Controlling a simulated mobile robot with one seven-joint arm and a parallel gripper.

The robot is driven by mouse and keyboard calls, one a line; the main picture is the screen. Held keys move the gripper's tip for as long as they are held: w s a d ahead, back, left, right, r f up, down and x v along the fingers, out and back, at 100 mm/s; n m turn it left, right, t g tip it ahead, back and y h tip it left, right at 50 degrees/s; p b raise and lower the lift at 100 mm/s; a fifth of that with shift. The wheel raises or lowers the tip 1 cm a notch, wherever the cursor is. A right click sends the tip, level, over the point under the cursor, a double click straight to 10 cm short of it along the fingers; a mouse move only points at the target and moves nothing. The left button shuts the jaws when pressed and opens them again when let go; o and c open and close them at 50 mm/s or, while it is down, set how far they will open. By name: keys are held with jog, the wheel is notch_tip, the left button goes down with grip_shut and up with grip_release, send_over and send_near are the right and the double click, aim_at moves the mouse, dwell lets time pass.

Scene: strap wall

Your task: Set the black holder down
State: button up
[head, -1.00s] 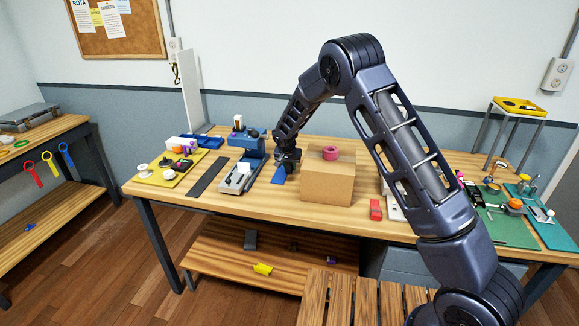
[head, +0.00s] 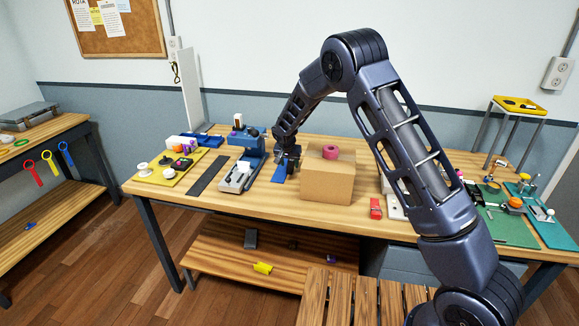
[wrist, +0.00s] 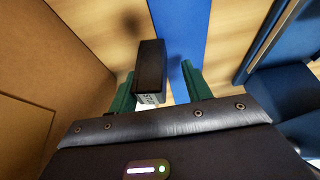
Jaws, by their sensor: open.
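The black holder (wrist: 150,68) is a dark block with a pale printed label on its near end. In the wrist view it lies between the green fingertips of my gripper (wrist: 158,88), close to the left one. The right fingertip is clearly apart from it. My gripper is open. A dark shadow lies on the wood by the holder's far end; I cannot tell whether its underside touches the table. In the head view my gripper (head: 289,163) is low over the table, left of the cardboard box, and the holder cannot be made out from it.
A blue strip (wrist: 178,30) lies beside the holder. The cardboard box (head: 327,183), with a pink roll (head: 331,152) on top, stands close on the right in the head view. The table front is bare there.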

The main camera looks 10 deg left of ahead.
jog(key=v, duration=1)
jog(key=shift+r, duration=0.4)
jog(key=shift+s, duration=0.15)
jog(key=shift+m+g, duration=0.3)
jog(key=d+r, duration=0.4)
jog(key=d, duration=0.2)
jog(key=d+r, duration=0.4)
jog(key=d, duration=0.1)
jog(key=d+r, duration=0.4)
jog(key=d, duration=0.2)
jog(key=shift+s+d, duration=0.2)
jog(key=shift+d, duration=0.1)
jog(key=s+d+r, duration=0.4)
jog(key=d, duration=0.4)
jog(key=s+d+r, duration=0.3)
jog(key=s+d, duration=0.2)
jog(key=d, duration=0.2)
jog(key=s+d+r, duration=0.4)
jog(key=d, duration=0.4)
jog(key=s+d, duration=0.6)
jog(key=s, duration=0.5)
jog(key=s+d+f, duration=0.1)
jog(key=s+d, duration=0.5)
jog(key=s, duration=0.4)
jog(key=shift+s+d+f, duration=0.15)
jog(key=shift+s+d, duration=0.05)
jog(key=shift+s, duration=0.2)
